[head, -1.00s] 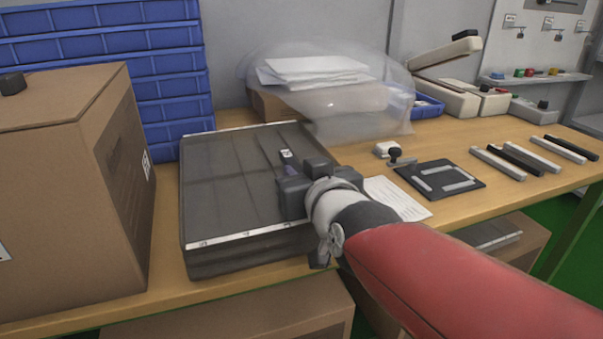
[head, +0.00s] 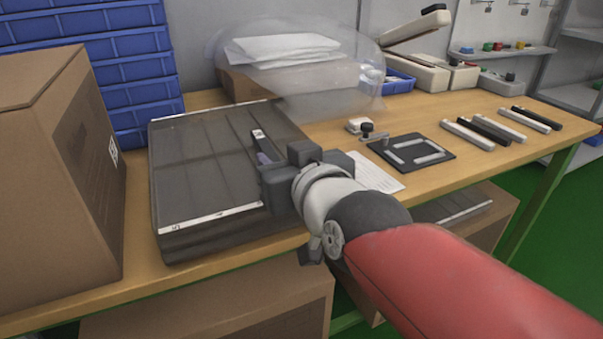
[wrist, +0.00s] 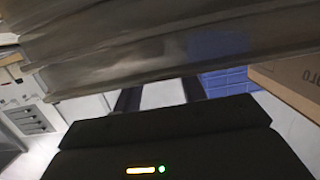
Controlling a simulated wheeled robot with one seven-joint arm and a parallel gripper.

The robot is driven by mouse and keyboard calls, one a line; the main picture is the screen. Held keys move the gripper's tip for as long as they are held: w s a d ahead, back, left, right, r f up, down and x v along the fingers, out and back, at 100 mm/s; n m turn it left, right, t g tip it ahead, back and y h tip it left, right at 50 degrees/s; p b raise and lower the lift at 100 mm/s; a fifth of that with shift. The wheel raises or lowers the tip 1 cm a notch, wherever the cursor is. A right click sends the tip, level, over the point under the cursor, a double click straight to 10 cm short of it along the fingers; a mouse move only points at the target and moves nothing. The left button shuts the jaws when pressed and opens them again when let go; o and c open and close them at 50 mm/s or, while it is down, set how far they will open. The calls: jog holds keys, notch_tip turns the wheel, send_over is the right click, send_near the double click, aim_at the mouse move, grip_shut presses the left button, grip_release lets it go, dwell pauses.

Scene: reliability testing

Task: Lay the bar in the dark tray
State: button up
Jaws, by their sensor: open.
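The dark tray (head: 195,165) lies on the wooden bench, left of the middle in the head view. It has long lanes and pale strips along its front and back edges. A dark bar (head: 268,155) with a white label lies along the tray's right side; its near end is hidden behind my gripper. My gripper (head: 284,172) is over the tray's right front side, close beside the bar. In the wrist view its two dark fingers (wrist: 161,97) stand apart with nothing seen between them. Whether the gripper touches the bar or tray is hidden.
Several grey and black bars (head: 500,127) lie at the right. A black plate (head: 410,150) with light strips and a paper sheet (head: 374,176) lie right of my gripper. A cardboard box (head: 60,180) stands left, blue bins (head: 135,90) and clear film (head: 330,95) behind.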

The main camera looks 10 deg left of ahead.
jog(key=v, duration=0.7)
jog(key=shift+s, duration=0.1)
